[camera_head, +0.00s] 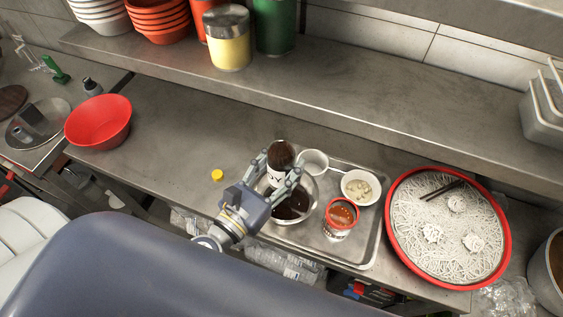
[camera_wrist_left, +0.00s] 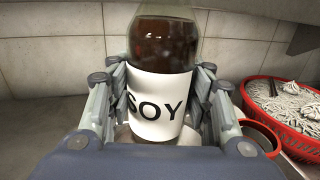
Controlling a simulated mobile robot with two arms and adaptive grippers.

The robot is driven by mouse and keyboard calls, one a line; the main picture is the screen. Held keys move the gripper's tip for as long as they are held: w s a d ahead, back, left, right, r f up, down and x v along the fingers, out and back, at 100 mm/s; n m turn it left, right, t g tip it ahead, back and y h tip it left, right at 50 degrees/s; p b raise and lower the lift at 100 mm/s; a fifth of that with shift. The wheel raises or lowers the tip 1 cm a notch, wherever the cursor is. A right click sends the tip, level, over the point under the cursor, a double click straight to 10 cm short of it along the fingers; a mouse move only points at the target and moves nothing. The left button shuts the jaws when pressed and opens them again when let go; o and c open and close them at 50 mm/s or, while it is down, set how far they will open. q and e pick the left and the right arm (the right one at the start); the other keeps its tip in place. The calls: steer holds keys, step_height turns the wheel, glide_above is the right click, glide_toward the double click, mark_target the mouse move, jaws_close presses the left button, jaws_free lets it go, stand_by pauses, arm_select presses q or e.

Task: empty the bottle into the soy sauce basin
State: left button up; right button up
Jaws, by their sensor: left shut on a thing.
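My left gripper (camera_head: 273,184) is shut around a brown glass bottle (camera_head: 281,153) with a white label. In the left wrist view the bottle (camera_wrist_left: 160,38) stands close between the fingers (camera_wrist_left: 160,105), its label reading SOY. Dark liquid shows inside, with clearer glass above it. The bottle's mouth is not visible. A metal basin (camera_head: 309,207) with dark liquid in it sits below and around the gripper in the head view. The gripper and bottle hide part of it. I cannot tell whether liquid is flowing. My right gripper is not in view.
The basin is on a metal tray (camera_head: 368,250) with a red-rimmed can (camera_head: 341,228), a bowl of pale pieces (camera_head: 360,196) and a white cup (camera_head: 313,162). A red noodle basket (camera_head: 505,240) stands right. A yellow cap (camera_head: 217,175) and red bowl (camera_head: 98,122) are left. A shelf (camera_head: 330,105) overhangs behind.

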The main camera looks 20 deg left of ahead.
arm_select(q)
step_height(320, 180, down, 3)
steer(key=b, duration=0.2)
steer(key=shift+b, duration=0.35)
steer(key=shift+w+a+r, duration=0.1)
steer(key=shift+a+r, duration=0.05)
steer(key=a+m, duration=0.1)
steer(key=a+m+p, duration=0.1)
steer(key=m, duration=0.1)
steer(key=w+a+m+p, duration=0.1)
steer(key=a+m, duration=0.1)
steer(key=shift+r, duration=0.3)
steer(key=shift+w+a+f+m, duration=0.1)
steer(key=shift+a+m, duration=0.1)
steer(key=shift+m, duration=0.3)
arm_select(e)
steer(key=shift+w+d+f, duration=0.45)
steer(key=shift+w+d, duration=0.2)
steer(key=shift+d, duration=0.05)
arm_select(q)
steer(key=shift+w+a+m, duration=0.1)
steer(key=shift+a+m, duration=0.2)
steer(key=shift+m, duration=0.1)
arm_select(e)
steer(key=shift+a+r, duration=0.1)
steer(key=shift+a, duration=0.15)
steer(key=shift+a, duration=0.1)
